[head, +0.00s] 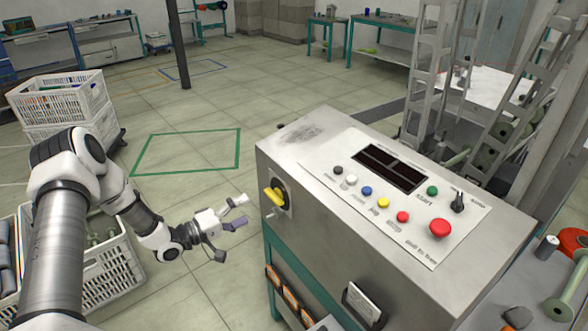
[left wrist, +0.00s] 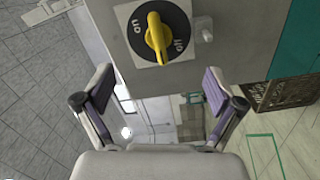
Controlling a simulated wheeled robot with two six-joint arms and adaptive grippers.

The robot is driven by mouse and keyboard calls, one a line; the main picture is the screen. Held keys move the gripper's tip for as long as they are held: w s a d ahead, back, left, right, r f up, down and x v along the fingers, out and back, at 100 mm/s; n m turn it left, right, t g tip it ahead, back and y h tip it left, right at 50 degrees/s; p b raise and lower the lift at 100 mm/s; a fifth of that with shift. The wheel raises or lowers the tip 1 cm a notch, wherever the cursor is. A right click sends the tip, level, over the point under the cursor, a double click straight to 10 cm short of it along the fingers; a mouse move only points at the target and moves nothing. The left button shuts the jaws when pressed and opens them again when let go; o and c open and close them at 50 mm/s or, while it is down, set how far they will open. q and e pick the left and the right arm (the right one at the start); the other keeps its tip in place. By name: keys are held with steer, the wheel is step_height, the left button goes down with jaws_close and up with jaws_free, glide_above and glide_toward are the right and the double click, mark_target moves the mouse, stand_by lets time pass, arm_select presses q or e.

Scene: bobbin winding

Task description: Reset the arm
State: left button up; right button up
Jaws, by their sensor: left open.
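My left gripper (head: 238,212) is open and empty, left of the metal control cabinet (head: 335,205) and a little apart from the yellow rotary switch (head: 275,196) on its side. In the left wrist view the yellow knob (left wrist: 157,38) sits on a plate marked "on" and "off", beyond my open fingers (left wrist: 160,92). The knob stands along the vertical of that picture. My left arm comes in from the left and reaches past the crates. My right gripper is not in view.
White crates (head: 60,102) stand at the left, and another crate (head: 108,268) holds spools below my arm. The cabinet top carries coloured buttons and a red stop button (head: 439,229). Open floor with a green marked square (head: 185,150) lies behind my gripper.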

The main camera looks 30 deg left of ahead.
arm_select(q)
steer(key=s+d+f+m+g+h, duration=0.15)
steer(key=d+f+g, duration=0.3)
steer(key=d, duration=0.85)
steer(key=s+d+f+g+y, duration=0.3)
steer(key=s+d+f+g, duration=0.1)
steer(key=s+d+f, duration=0.5)
steer(key=s+a+f+m+g+y, duration=0.2)
steer(key=s+m+g+y, duration=0.1)
steer(key=s, duration=0.7)
steer(key=s+a+f+m+g+y, duration=0.2)
steer(key=s+f+m+g+y, duration=0.1)
steer(key=s, duration=0.7)
steer(key=shift+s+a+f+m+g+y, duration=0.25)
steer(key=shift+s+m+g+y, duration=0.2)
steer(key=shift+m+g, duration=0.3)
